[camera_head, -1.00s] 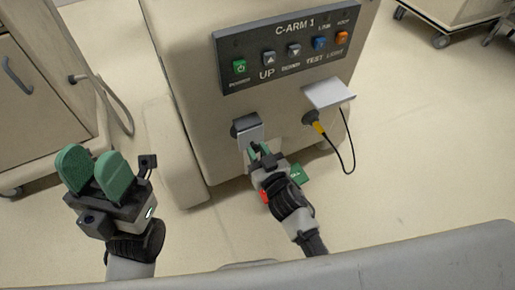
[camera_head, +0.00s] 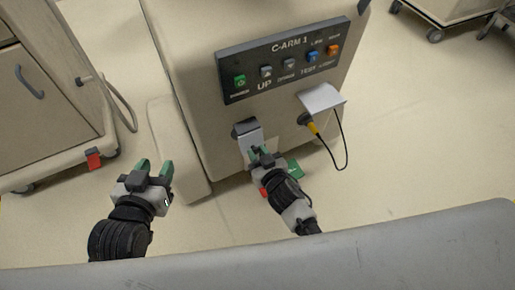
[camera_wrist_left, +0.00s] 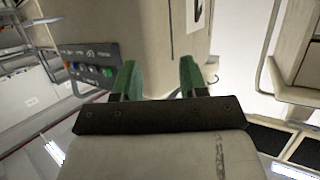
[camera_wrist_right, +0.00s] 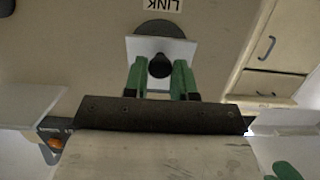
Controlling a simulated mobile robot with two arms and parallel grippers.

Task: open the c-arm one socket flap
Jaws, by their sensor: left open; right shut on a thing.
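The C-ARM 1 cart (camera_head: 180,60) stands before me with a dark button panel (camera_head: 282,61). Below the panel, on the left, is a grey socket flap (camera_head: 250,134) with a dark round part at its upper edge. My right gripper (camera_head: 256,153) is at this flap. In the right wrist view its green fingers (camera_wrist_right: 160,80) are shut on a black knob (camera_wrist_right: 159,65) on the pale flap plate (camera_wrist_right: 135,48). My left gripper (camera_head: 155,167) is open and empty, left of the cart.
A second flap (camera_head: 322,97) on the right stands out from the cart; a black and yellow plug (camera_head: 310,123) with a hanging cable is below it. Another cart (camera_head: 55,120) with a hose stands at left. A grey edge (camera_head: 400,235) crosses the foreground.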

